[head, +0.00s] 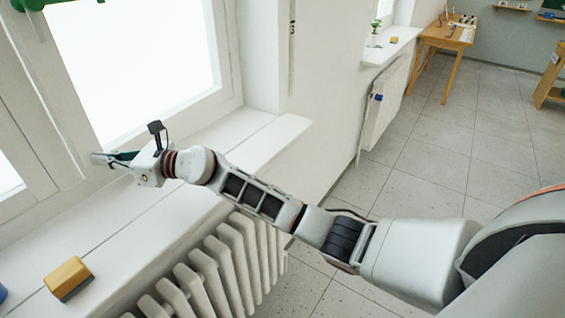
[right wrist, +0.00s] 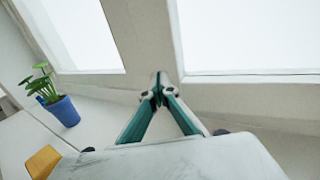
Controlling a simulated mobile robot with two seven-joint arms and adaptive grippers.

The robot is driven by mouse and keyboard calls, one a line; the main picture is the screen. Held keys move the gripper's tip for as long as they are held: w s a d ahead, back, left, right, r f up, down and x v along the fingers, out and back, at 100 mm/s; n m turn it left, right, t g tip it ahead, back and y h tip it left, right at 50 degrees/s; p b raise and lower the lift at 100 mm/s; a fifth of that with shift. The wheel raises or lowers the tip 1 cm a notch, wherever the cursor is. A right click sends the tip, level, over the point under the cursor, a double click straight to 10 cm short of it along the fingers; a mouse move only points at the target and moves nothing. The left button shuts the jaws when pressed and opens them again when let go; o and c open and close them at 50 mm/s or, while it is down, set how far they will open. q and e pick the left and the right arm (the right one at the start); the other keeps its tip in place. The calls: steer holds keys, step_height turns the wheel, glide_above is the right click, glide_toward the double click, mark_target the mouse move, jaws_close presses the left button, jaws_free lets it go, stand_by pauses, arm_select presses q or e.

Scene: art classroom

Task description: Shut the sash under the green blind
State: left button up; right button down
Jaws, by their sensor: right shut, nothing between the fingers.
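The green blind (head: 30,4) shows only as a small piece at the top left of the head view. Below it is the white-framed sash (head: 232,70) with a bright pane. Whether it stands slightly ajar or flush, I cannot tell. My right gripper (head: 97,158) is shut and empty, low in front of the window frame. In the right wrist view the gripper's tips (right wrist: 161,80) meet in front of the white frame between two bright panes. They are close to it; contact cannot be told. My left gripper is not in view.
On the white sill (head: 150,215) lies a yellow block (head: 68,277), dark along one side. A plant in a blue pot (right wrist: 62,112) stands on the sill in the right wrist view. A radiator (head: 215,268) is below the sill. A wooden table (head: 447,38) stands far off.

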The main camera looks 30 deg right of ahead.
mark_target(92, 149)
steer(key=shift+m+t+h, duration=0.5)
steer(key=shift+t, duration=0.1)
steer(key=w, duration=0.1)
steer(key=w+a, duration=0.2)
steer(key=w, duration=0.1)
steer(key=shift+a, duration=0.25)
steer(key=shift+r, duration=0.1)
steer(key=shift+w+r+t, duration=0.15)
steer(key=shift+r+t, duration=0.15)
